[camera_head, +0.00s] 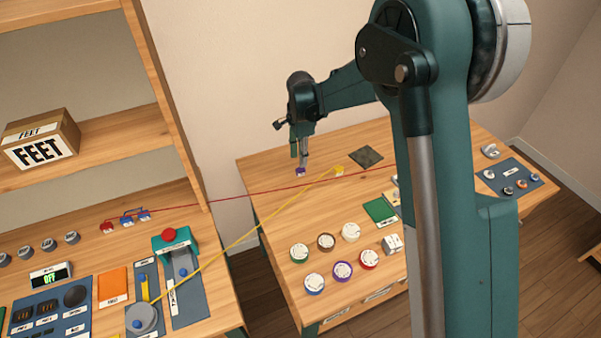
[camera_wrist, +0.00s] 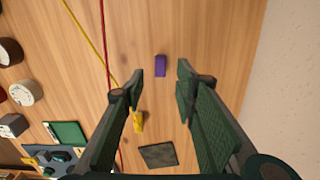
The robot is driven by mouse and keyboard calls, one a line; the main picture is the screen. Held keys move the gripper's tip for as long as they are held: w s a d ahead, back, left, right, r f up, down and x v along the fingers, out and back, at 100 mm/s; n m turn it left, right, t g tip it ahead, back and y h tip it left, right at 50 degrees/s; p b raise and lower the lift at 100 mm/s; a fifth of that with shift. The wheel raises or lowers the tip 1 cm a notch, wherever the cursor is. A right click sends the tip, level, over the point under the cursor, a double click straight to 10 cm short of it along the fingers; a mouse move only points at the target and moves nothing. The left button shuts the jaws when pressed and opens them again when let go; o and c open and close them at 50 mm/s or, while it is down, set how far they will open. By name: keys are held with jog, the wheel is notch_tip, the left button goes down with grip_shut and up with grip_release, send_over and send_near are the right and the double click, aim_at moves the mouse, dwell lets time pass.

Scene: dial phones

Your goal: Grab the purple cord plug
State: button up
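The purple cord plug (camera_wrist: 160,66) is a small purple block lying on the wooden table. In the head view the purple plug (camera_head: 300,172) is near the table's far left edge, right below my gripper (camera_head: 302,163). In the wrist view my gripper (camera_wrist: 160,83) is open, with its two fingers apart and nothing between them. The plug lies just beyond the fingertips, roughly midway between them. I cannot tell the exact height of the fingertips above it.
A yellow plug (camera_wrist: 139,121) with a yellow cord lies close to the left finger; it also shows in the head view (camera_head: 339,170). A red cord (camera_wrist: 105,45) runs left of the purple plug. A dark square pad (camera_head: 366,157) lies beyond. A wall (camera_wrist: 290,70) borders the table.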

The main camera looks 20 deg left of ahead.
aim_at(301, 169)
jog(key=shift+f, duration=1)
jog(key=shift+f, duration=0.15)
jog(key=shift+f+b, duration=0.5)
jog(key=shift+f, duration=1.95)
grip_shut()
